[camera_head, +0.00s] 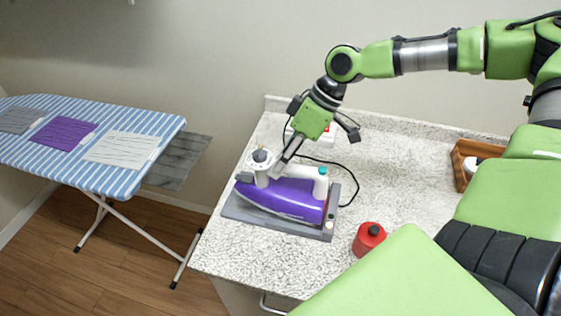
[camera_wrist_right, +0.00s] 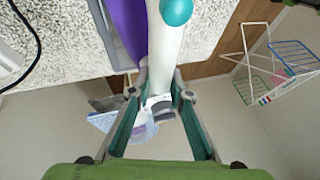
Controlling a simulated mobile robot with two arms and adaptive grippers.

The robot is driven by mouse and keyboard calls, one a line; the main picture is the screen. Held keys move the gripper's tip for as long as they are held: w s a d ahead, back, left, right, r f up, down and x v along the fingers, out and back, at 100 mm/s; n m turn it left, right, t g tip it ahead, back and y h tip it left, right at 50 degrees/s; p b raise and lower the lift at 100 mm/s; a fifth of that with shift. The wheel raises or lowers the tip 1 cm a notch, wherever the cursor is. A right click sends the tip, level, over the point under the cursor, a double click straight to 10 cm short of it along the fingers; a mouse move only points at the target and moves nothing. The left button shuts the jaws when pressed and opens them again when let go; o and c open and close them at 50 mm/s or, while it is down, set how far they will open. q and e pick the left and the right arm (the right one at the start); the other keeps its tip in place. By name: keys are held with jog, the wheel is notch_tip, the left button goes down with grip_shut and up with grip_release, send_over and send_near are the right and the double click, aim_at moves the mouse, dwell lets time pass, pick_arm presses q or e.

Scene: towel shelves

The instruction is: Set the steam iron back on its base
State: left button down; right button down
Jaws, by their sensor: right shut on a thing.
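The purple and white steam iron (camera_head: 285,198) is over the grey base (camera_head: 232,208) on the speckled counter, roughly level and lined up with it. I cannot tell whether it touches the base all along. My right gripper (camera_head: 279,166) reaches down from above and is shut on the iron's white handle. In the right wrist view the white handle (camera_wrist_right: 166,45) runs between my fingers (camera_wrist_right: 158,88), with a teal knob (camera_wrist_right: 176,10) and the purple body (camera_wrist_right: 127,25) beside it. My left gripper is not in view.
A red container (camera_head: 367,240) stands right of the base near the counter's front. A black cord (camera_head: 340,164) loops behind the iron. A wooden crate (camera_head: 462,172) is at the right. The striped ironing board (camera_head: 125,179) with folded cloths stands left, across a gap.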

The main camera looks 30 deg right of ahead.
jog(key=shift+f+b, duration=0.2)
jog(key=shift+b, duration=0.15)
dwell(0.6)
jog(key=c, duration=1.8)
grip_release()
jog(key=o, duration=0.5)
jog(key=shift+s+f, duration=0.1)
jog(key=shift+f, duration=0.05)
jog(key=shift+r+p, duration=3.05)
jog(key=shift+r, duration=1.05)
jog(key=shift+f, duration=0.1)
